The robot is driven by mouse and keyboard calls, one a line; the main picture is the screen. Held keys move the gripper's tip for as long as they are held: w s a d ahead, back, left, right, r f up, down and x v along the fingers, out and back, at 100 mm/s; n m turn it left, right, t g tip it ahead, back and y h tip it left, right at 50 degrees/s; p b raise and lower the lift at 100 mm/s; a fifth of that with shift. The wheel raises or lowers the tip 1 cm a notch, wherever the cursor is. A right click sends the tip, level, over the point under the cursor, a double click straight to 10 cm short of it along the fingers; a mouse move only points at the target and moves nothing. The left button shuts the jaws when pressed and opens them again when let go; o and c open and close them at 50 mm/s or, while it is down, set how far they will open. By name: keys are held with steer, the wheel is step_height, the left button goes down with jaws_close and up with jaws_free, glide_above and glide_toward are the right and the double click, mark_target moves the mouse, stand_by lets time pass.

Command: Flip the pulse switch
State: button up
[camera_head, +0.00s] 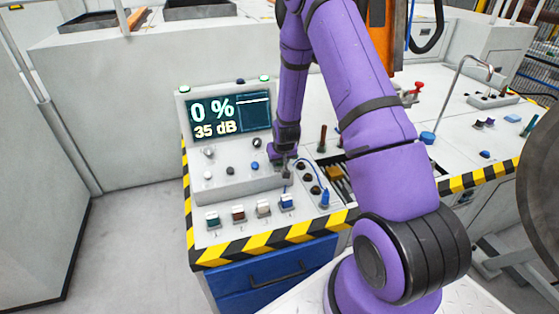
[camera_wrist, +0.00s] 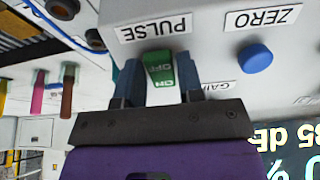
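The pulse switch (camera_wrist: 160,68) is a green rocker marked ON and OFF, under a PULSE label that reads upside down in the wrist view. My gripper (camera_wrist: 160,78) is at the switch, one dark blue finger on each side. No clear gap shows between the fingers and the switch's sides. In the head view my gripper (camera_head: 284,160) points down at the right end of the raised grey control box (camera_head: 240,186); it hides the switch there. The display (camera_head: 229,118) reads 0 % and 35 dB.
A blue ZERO knob (camera_wrist: 255,58) sits beside the switch. Several small coloured switches line the console front, the nearest a blue one (camera_head: 287,202). Dark sockets and a blue plug (camera_head: 324,198) stand close to the right of my gripper.

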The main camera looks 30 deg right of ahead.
steer(key=c, duration=0.5)
steer(key=shift+s+f+t, duration=0.1)
steer(key=shift+f+t, duration=0.05)
steer(key=shift+t, duration=0.65)
steer(key=o, duration=0.9)
steer(key=shift+o, duration=0.2)
steer(key=v, duration=1)
steer(key=shift+s+a+r, duration=0.2)
steer(key=shift+a+r, duration=0.05)
steer(key=shift+r, duration=0.1)
